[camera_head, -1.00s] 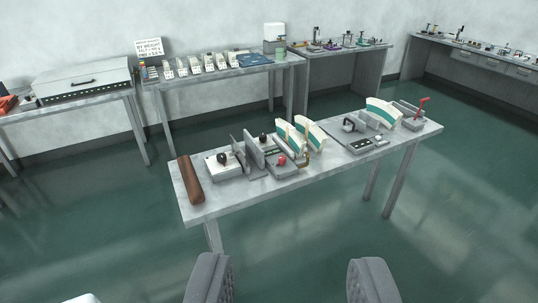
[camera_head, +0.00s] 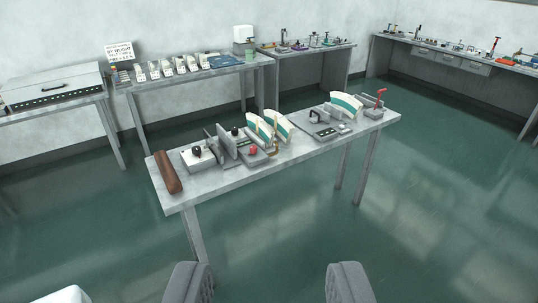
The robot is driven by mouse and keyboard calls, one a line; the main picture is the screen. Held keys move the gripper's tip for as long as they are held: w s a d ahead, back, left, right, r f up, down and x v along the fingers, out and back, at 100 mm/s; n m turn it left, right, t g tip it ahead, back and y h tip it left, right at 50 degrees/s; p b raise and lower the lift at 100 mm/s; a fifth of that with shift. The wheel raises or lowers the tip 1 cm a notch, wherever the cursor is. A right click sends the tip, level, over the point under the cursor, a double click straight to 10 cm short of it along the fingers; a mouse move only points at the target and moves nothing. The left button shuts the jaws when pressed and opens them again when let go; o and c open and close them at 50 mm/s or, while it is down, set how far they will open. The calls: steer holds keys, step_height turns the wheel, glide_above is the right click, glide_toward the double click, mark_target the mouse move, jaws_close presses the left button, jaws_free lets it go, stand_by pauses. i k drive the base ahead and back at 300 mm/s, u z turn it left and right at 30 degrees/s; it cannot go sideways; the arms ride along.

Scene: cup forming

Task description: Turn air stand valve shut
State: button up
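My gripper (camera_head: 267,283) shows as two grey padded fingers, wide apart and empty, at the bottom of the view. It is in the air in front of the middle table and touches nothing. A device with a red handle (camera_head: 380,94) stands at the right end of that table. Another upright red piece (camera_head: 494,45) shows on the far right bench. I cannot tell which of these, if either, is the air stand valve, nor whether it is open or shut.
The middle table (camera_head: 215,182) also carries a brown roll (camera_head: 167,172), grey fixtures, a small red knob (camera_head: 253,150) and curved white-and-green pieces (camera_head: 346,105). Benches with small items line the back wall. The green floor (camera_head: 440,200) is clear at the right.

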mark_target(253, 149)
steer(key=k, duration=0.55)
steer(key=u, duration=0.15)
steer(key=i, duration=0.9)
steer(key=z, duration=0.65)
steer(key=i, duration=0.95)
steer(key=z, duration=0.45)
steer(key=i, duration=1.4)
steer(key=u, duration=0.65)
steer(key=i, duration=0.45)
steer(key=u, duration=0.35)
